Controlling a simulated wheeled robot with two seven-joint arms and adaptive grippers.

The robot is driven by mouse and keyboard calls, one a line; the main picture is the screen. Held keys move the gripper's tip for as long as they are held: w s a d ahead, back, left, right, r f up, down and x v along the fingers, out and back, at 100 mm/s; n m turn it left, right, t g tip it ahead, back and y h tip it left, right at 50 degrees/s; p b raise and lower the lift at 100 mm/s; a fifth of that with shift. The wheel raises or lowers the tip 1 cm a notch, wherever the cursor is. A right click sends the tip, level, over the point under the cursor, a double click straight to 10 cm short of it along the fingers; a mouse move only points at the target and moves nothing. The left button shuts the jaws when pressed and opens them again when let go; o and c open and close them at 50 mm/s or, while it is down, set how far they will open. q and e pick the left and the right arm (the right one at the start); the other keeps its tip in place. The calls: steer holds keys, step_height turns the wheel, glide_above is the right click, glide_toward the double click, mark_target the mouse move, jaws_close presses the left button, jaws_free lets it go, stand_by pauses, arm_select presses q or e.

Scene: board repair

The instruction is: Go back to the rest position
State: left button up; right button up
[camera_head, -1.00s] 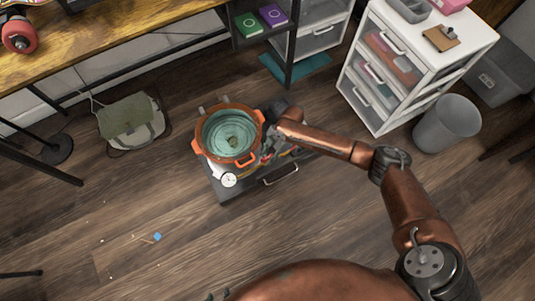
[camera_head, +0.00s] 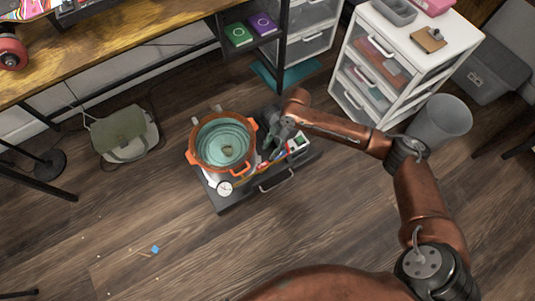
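My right arm reaches in from the lower right of the head view. My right gripper (camera_head: 271,150) is grey and points down over a low dark cart (camera_head: 235,203), just right of an orange pot (camera_head: 191,157). Its fingers are small and dark against the cart's contents, so I cannot tell whether they are open or shut. Nothing held in it can be made out. My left gripper is out of view.
The pot holds a teal, round-patterned interior with a small dark lump. A white round dial (camera_head: 224,188) sits at the cart's front. A white drawer unit (camera_head: 378,62) and a grey bin (camera_head: 440,122) stand right. A green bag (camera_head: 122,136) lies left. The front floor is mostly clear.

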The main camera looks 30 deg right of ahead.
steer(key=shift+d+r, duration=0.15)
steer(key=shift+r, duration=0.2)
stand_by(0.3)
